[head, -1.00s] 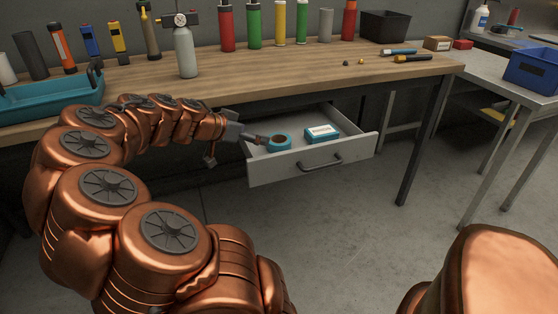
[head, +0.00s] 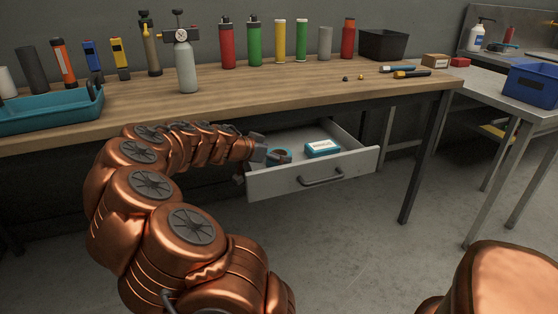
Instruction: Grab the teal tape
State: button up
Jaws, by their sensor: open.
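The teal tape (head: 284,156) is a roll lying in the left part of the open drawer (head: 315,181). It is partly hidden by my gripper and the drawer front. My gripper (head: 266,156) is at the drawer's left side, right beside the roll. It is open; the picture is too small to show its fingers clearly or whether they touch the tape. A teal and white box (head: 322,148) lies to the right of the tape in the same drawer.
The drawer hangs under a wooden workbench (head: 250,92) whose top is just above my arm. A grey bottle with a gauge (head: 186,66) and a teal tray (head: 45,114) stand on the bench. A metal table with a blue bin (head: 532,84) is at the right.

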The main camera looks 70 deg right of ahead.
jog(key=shift+d+f, duration=0.1)
jog(key=shift+d, duration=0.1)
jog(key=shift+s, duration=0.1)
jog(key=shift+c, duration=0.3)
jog(key=c, duration=1)
